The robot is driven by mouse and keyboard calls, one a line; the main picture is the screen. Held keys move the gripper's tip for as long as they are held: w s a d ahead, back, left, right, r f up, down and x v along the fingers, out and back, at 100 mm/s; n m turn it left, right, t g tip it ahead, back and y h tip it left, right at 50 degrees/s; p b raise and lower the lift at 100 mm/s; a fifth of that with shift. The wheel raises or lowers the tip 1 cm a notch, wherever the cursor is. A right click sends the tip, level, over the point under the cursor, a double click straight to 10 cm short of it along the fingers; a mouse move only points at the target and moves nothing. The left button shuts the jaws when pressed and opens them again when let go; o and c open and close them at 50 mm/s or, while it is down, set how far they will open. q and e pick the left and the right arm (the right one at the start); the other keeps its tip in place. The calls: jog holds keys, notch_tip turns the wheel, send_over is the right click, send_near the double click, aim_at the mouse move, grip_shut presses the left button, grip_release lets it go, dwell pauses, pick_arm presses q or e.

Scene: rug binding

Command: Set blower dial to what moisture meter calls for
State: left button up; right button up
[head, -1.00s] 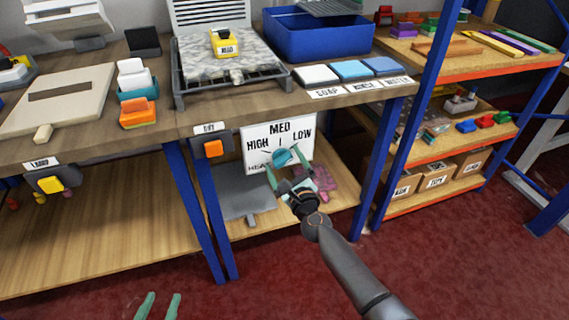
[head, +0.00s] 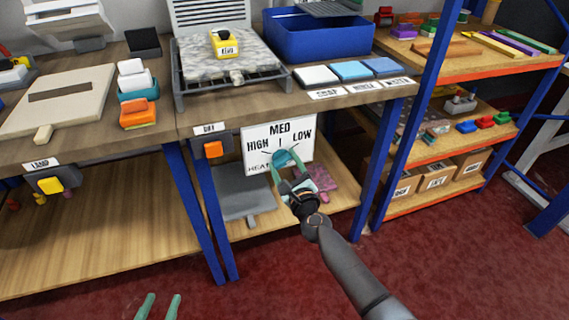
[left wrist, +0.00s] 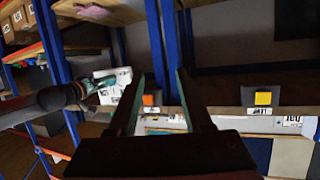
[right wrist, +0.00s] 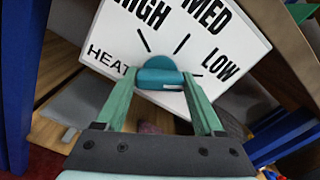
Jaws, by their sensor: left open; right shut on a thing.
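The blower dial is a teal knob (head: 285,158) on a white panel (head: 255,135) marked HIGH, MED, LOW and HEAT. My right gripper (right wrist: 162,85) is shut on the dial, with one green finger on each side of its raised grip. In the right wrist view the dial (right wrist: 160,66) sits below the tick marks; I cannot tell which mark it points to. The yellow moisture meter (head: 222,47) rests on the grey speckled rug (head: 195,62); its label is too small to read surely. My left gripper (head: 158,308) is open and empty, low over the floor.
A grey rack (head: 180,97) holds the rug on the bench. An orange switch (head: 213,149) is left of the panel, a yellow one (head: 50,184) further left. A blue table leg (head: 195,215) and a shelf post (head: 400,150) flank the panel. The red floor in front is clear.

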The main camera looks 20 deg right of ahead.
jog(key=shift+n, duration=0.9)
jog(key=n+p, duration=0.2)
jog(key=n, duration=0.5)
jog(key=shift+n, duration=0.5)
jog(key=n+p, duration=0.1)
jog(key=n, duration=0.2)
jog(key=shift+n, duration=0.3)
jog(key=n+p, duration=0.1)
jog(key=n, duration=0.2)
jog(key=shift+n, duration=0.3)
jog(key=n+p, duration=0.1)
jog(key=n, duration=0.2)
jog(key=shift+n, duration=0.3)
pick_arm(q)
jog(key=s+d+f+n+g, duration=0.1)
jog(key=s+f+g, duration=0.3)
jog(key=s+f, duration=0.1)
jog(key=shift+s+f+g+y+p, duration=0.3)
jog(key=shift+s+f+y+p, duration=0.1)
jog(key=shift+p, duration=0.05)
pick_arm(e)
jog(key=shift+n, duration=1.6)
